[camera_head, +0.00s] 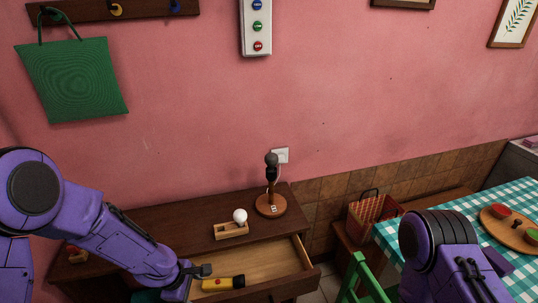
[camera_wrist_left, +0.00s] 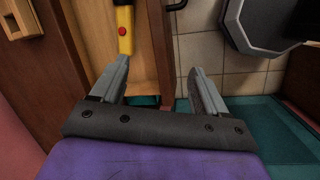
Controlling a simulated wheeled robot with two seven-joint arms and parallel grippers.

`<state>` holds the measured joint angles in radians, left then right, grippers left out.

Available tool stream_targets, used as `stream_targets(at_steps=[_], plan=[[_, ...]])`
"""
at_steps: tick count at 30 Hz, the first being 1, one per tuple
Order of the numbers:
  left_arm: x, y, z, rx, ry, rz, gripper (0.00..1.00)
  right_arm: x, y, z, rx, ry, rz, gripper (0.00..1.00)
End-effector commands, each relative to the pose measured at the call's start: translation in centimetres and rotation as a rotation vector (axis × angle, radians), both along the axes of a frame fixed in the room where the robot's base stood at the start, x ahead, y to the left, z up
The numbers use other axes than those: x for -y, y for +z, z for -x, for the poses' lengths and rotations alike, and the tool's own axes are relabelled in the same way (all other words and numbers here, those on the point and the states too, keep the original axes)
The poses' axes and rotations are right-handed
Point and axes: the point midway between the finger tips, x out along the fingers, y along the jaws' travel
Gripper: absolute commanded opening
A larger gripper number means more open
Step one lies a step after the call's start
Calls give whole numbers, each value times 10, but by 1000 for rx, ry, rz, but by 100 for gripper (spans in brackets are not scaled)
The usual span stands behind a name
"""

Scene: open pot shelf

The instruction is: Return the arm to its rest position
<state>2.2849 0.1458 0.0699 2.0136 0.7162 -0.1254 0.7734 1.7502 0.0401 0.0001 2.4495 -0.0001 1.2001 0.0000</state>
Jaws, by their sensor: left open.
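My left arm comes in from the left in the head view and reaches down to the open drawer (camera_head: 285,262) of the dark wooden cabinet. My left gripper (camera_head: 203,271) is open, with nothing between its fingers; it also shows in the left wrist view (camera_wrist_left: 158,68). A yellow and black flashlight (camera_head: 222,284) with a red button lies in the drawer, close to the gripper. In the left wrist view the flashlight (camera_wrist_left: 124,30) is just past the tip of the left-hand finger, and I cannot tell if they touch. My right arm shows at lower right; its gripper is out of view.
On the cabinet top stand a microphone on a round wooden base (camera_head: 270,205) and a small wooden holder (camera_head: 231,230) with a white ball. At right are a green chair (camera_head: 362,280), a wicker basket (camera_head: 372,215) and a table with a checked cloth (camera_head: 400,232).

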Motion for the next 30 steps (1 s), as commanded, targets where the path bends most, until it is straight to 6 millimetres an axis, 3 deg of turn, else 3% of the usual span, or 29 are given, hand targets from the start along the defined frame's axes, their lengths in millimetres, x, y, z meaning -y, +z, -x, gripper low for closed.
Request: stream_targets(at_steps=[5,10,14,16,21,25,30], plan=[[-29,-18,6,101,-107,-185,74,0,-6,0,-1,0,-1,0],[-62,-57,34,175,-284,-425,74,0,-24,0,-1,0,-1,0],[-84,-108,84,203,-503,-632,74,0,-54,1,-1,0,-1,0],[-91,-142,126,200,-643,-716,74,0,-76,1,-1,0,-1,0],[-90,-190,210,114,-807,-702,74,0,-104,1,-1,0,0,0],[-92,-211,242,45,-842,-673,74,0,-115,1,-1,0,-1,0],[-92,-212,249,31,-846,-666,74,0,-113,1,-1,0,-1,0]])
